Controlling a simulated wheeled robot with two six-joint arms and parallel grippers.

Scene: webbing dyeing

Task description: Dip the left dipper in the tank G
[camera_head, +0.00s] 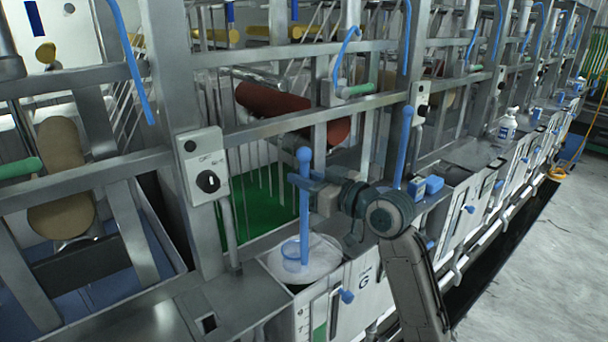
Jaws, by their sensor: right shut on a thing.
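A blue dipper (304,218) with a round knob on top stands upright over tank G (361,303). My right gripper (308,183) reaches in from the lower right and is shut on the upper part of its handle. The dipper's lower end, with a pale blue ring (292,252), is over or inside the round white opening (322,262) of the tank; I cannot tell how deep it sits. The tank's front is light grey with a letter G. A second blue dipper (403,145) stands to the right, behind my arm. My left gripper is not in view.
A metal frame with posts and rails stands behind the tank, with a control box (203,165) and a dark red roller (270,100). More tanks and a white bottle (507,124) run to the right. Grey floor (530,265) is open at the lower right.

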